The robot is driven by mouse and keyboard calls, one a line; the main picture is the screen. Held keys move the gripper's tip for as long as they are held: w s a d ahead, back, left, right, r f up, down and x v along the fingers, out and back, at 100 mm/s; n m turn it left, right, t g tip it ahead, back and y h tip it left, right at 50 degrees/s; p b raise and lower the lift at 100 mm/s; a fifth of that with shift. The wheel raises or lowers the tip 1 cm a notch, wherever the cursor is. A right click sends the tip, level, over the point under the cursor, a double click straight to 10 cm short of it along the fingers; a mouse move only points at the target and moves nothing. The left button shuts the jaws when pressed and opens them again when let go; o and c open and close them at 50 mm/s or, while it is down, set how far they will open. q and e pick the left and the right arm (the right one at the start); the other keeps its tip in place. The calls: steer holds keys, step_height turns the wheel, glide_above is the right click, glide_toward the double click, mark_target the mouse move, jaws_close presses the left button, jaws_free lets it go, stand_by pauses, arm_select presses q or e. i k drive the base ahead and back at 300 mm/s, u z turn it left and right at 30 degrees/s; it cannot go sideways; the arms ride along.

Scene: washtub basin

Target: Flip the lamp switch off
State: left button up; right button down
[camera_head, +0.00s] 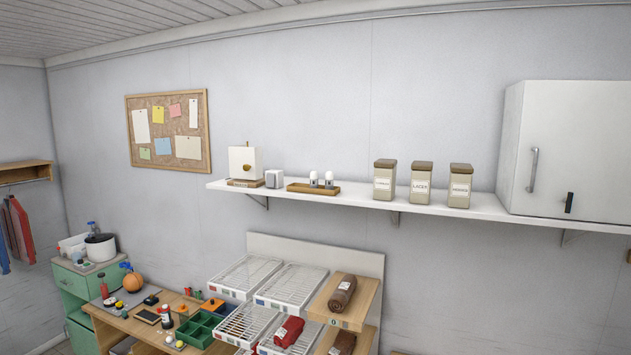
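I cannot make out a lamp or a lamp switch for certain. A white upright box (244,161) with a small gold spot stands on a brown base at the left end of the wall shelf. A small pale cube (274,179) stands just right of it. A small black upright piece (569,202) shows at the lower front of the white wall cabinet (580,150); I cannot tell what it is. Neither of my grippers is in view.
The white wall shelf (430,208) also holds a wooden tray (313,189) and three labelled jars (420,183). Below stand white wire racks (290,287), a wooden workbench (120,321) with small items and a green cabinet (72,283). A corkboard (168,130) hangs at left.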

mark_target(270, 177)
steer(key=i, duration=1.4)
steer(key=u, duration=1.15)
steer(key=i, duration=0.35)
steer(key=u, duration=0.5)
